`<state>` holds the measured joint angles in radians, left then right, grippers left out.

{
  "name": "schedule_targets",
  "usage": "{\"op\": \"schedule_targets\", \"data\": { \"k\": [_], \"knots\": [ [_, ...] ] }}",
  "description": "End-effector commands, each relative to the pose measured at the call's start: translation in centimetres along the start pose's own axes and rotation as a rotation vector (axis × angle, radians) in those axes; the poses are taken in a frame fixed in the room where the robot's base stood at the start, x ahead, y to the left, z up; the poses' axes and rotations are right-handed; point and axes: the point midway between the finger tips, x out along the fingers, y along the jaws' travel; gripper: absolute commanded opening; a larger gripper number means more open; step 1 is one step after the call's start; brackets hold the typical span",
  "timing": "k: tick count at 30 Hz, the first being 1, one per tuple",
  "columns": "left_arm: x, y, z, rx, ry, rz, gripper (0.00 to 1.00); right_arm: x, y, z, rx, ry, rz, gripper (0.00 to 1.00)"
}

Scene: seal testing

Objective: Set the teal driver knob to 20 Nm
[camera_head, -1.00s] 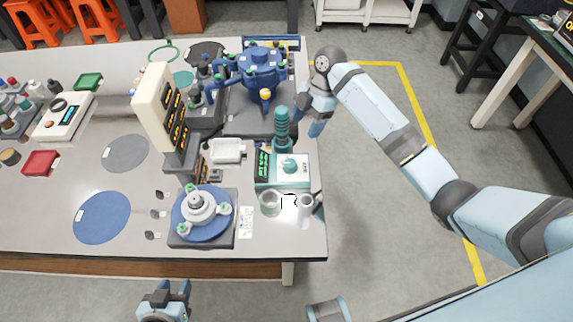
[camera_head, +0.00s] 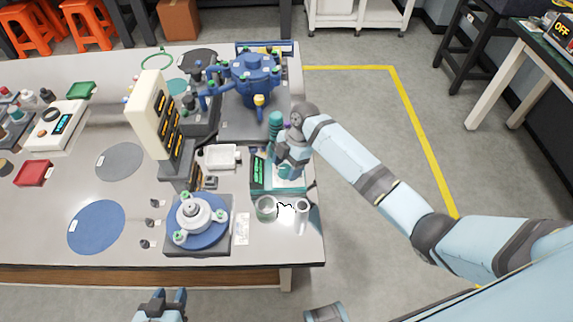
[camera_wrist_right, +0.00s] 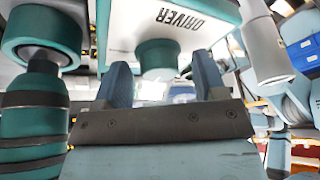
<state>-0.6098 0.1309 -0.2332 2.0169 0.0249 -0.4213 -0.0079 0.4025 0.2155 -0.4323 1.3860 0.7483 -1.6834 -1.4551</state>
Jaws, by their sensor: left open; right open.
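The teal driver knob (camera_wrist_right: 156,54) sticks out of the white face of the driver box (camera_wrist_right: 180,16), marked DRIVER, in the right wrist view. My right gripper (camera_wrist_right: 163,82) is open, with its fingers on either side of the line to the knob; I cannot tell if they touch it. In the head view my right gripper (camera_head: 289,170) is over the driver box (camera_head: 270,189) and mostly hides the knob. The green display (camera_head: 258,173) is too small to read. My left gripper (camera_head: 163,303) is open and empty below the table's front edge.
A teal-handled driver (camera_head: 275,126) stands upright behind the box, close to my right gripper; its handle fills the left of the wrist view (camera_wrist_right: 33,110). A glass jar (camera_head: 265,209) and a white cylinder (camera_head: 301,215) stand in front. A round flange fixture (camera_head: 193,216) is to the left.

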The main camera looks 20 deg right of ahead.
Motion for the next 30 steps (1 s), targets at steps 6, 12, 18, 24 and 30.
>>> {"op": "schedule_targets", "data": {
  "k": [6, 12, 18, 24, 30],
  "knots": [
    [0.0, 0.1, 0.0, 0.0, -0.001, 0.001, 0.43, 0.0, 0.0, 0.0, 0.0, 0.0, 0.0, 0.39],
    [0.0, 0.1, 0.0, 0.0, -0.001, 0.001, 0.43, 0.0, 0.0, 0.0, 0.001, 0.0, -0.001, 0.17],
    [-0.3, 0.1, -0.4, 0.002, 0.001, 0.001, 0.43, -0.1, -0.1, -0.1, 0.022, 0.002, 0.004, 0.17],
    [-1.1, 0.1, -1.6, 0.011, 0.009, -0.001, 0.43, -0.3, -0.2, -0.2, 0.104, 0.007, 0.037, 0.17],
    [-2.2, 0.1, -2.9, 0.03, 0.021, -0.003, 0.43, -0.4, -0.3, -0.3, 0.242, 0.013, 0.093, 0.16]
  ]
}}
